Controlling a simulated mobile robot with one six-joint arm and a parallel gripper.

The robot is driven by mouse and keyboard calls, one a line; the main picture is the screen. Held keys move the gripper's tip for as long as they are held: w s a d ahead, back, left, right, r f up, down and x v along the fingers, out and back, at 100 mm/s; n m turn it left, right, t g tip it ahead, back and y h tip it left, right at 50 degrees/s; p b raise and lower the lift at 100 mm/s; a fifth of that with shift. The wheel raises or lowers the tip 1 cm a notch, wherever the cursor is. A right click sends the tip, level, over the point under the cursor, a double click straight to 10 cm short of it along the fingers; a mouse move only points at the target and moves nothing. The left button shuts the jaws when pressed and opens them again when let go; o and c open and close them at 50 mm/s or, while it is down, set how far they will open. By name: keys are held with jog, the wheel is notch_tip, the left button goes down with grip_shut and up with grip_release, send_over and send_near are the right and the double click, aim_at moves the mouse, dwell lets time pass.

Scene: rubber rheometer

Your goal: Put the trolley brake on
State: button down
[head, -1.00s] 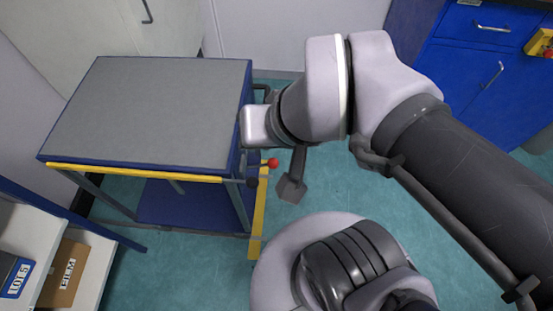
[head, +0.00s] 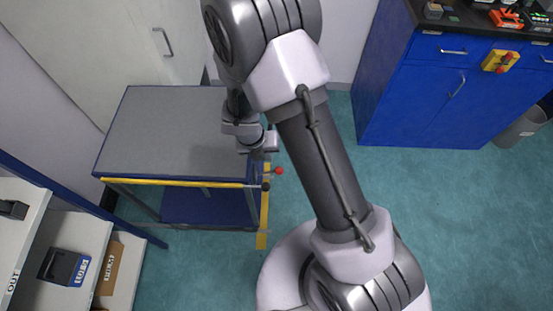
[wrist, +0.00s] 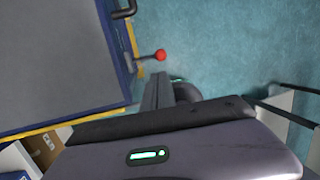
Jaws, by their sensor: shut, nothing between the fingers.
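The trolley (head: 165,130) has a grey top, a blue frame and a yellow front edge; its top also fills the left of the wrist view (wrist: 50,60). The brake lever's red knob (head: 279,171) sticks out at the trolley's right side, near the front corner. The red knob also shows in the wrist view (wrist: 160,55), just beyond my fingers. My gripper (wrist: 158,78) is shut and empty, close to the knob with a small apparent gap. In the head view my gripper (head: 264,153) is partly hidden by the wrist, beside the trolley's right edge.
A shelf unit with boxes (head: 65,267) stands at the front left. A blue cabinet (head: 415,100) with a dark worktop is at the right. A pale cabinet (head: 100,40) stands behind the trolley. Teal floor right of the trolley is open.

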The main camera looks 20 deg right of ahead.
aim_at(278, 169)
jog(key=shift+f, duration=0.15)
jog(key=b+x, duration=0.8)
jog(key=x, duration=0.5)
jog(key=shift+d+f, duration=0.15)
jog(key=shift+f, duration=0.2)
jog(key=shift+w+d, duration=0.1)
